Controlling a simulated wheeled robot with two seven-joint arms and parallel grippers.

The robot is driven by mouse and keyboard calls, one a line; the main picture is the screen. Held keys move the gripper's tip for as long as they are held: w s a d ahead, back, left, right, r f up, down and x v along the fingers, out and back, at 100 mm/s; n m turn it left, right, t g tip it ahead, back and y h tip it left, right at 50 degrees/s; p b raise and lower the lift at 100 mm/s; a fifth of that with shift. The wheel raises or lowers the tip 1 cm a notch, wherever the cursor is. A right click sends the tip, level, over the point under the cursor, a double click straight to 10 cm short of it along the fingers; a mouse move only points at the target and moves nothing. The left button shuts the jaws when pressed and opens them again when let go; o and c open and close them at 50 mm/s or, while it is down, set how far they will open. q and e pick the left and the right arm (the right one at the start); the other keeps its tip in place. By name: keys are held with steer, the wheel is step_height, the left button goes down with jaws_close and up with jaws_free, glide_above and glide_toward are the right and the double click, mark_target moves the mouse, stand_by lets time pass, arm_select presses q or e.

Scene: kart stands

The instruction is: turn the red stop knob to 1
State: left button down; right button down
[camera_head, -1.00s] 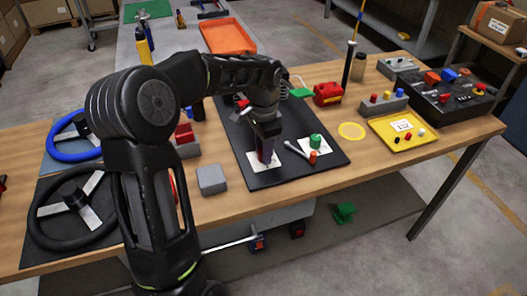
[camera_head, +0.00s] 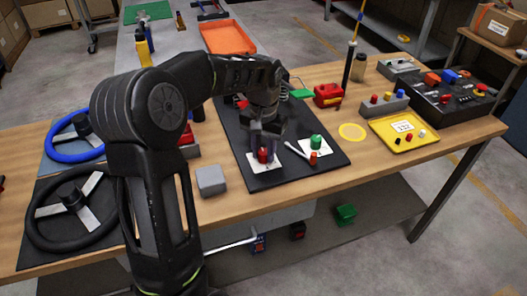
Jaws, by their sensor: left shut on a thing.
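The red stop knob (camera_head: 263,156) stands on a white label plate (camera_head: 257,165) at the front of the black mat on the wooden table. My left gripper (camera_head: 264,147) comes down on it from above, with its fingers on either side of the knob, shut on it. The label's markings are partly hidden and too small to read. My right gripper is not in view.
To the right, a green knob (camera_head: 316,142) stands on another white plate, beside a small red-orange piece (camera_head: 313,158) and a grey lever. A grey block (camera_head: 211,180) sits left of the mat. A yellow tray (camera_head: 432,136) lies farther right.

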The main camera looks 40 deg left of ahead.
mark_target(264, 152)
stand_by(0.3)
arm_select(q)
steer(key=c, duration=1.1)
jaws_free()
step_height(264, 152, up, 8)
steer(key=shift+f, duration=0.1)
